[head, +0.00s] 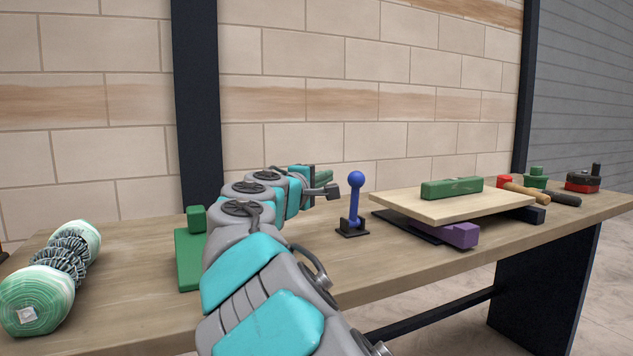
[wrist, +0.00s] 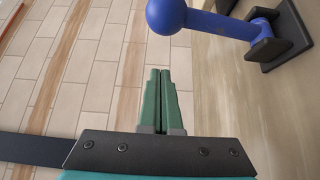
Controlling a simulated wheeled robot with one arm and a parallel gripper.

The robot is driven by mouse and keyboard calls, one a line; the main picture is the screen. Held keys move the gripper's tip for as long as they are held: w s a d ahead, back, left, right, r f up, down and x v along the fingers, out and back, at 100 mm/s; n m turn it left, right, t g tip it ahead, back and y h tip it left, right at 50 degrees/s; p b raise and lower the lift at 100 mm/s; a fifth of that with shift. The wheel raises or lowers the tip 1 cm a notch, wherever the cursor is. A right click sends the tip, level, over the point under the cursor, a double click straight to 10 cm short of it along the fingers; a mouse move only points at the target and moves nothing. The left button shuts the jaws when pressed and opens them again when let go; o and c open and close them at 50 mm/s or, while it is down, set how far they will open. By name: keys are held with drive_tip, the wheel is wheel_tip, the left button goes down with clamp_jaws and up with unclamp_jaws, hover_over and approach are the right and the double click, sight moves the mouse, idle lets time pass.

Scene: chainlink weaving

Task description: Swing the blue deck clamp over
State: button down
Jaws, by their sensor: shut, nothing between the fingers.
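The blue deck clamp (head: 356,200) is a blue lever with a round ball on top, standing upright on a small black base on the bench. In the wrist view its ball and lever (wrist: 222,25) show at the top right, with the black base beyond. My gripper (head: 328,176) is to the left of the clamp's ball in the head view. In the wrist view my gripper's green fingers (wrist: 160,90) are together with nothing between them. They are apart from the clamp, with the ball just ahead of the tips.
A pale board (head: 455,202) with a green block (head: 452,188) lies right of the clamp, with a purple block (head: 460,235) at its front edge. Wire rolls (head: 37,300) and a green stand (head: 190,260) are at the left. Tools (head: 525,192) lie at the far right.

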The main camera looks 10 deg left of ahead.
sight(354, 200)
drive_tip(key=shift+s+d, duration=0.5)
drive_tip(key=shift+d, duration=0.35)
drive_tip(key=shift+s+d, duration=0.45)
drive_tip(key=shift+d, duration=0.4)
drive_tip(key=shift+b, duration=0.4)
